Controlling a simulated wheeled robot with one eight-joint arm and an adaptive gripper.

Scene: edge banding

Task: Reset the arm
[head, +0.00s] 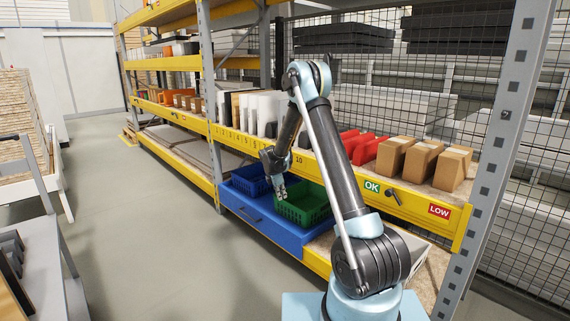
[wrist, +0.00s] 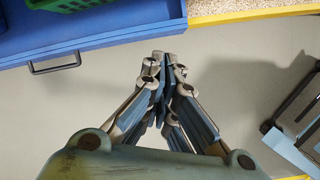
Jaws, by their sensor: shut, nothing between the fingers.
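My gripper (head: 280,190) hangs at the end of my bent arm, in front of the shelf rack in the head view. In the wrist view my gripper (wrist: 163,62) has its fingertips together, with nothing between them. It points down over bare grey floor, apart from the shelf. In the head view it appears in front of a green crate (head: 308,208) and a blue crate (head: 248,181), which stand on a blue drawer (head: 270,229) low in the rack.
The rack's yellow beam (head: 400,196) bears OK and LOW labels. Cardboard boxes (head: 420,161) and red bins (head: 368,150) stand on its shelf. The blue drawer's edge and handle (wrist: 55,66) show in the wrist view. The aisle floor (head: 140,220) is clear. A trolley (head: 40,250) stands left.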

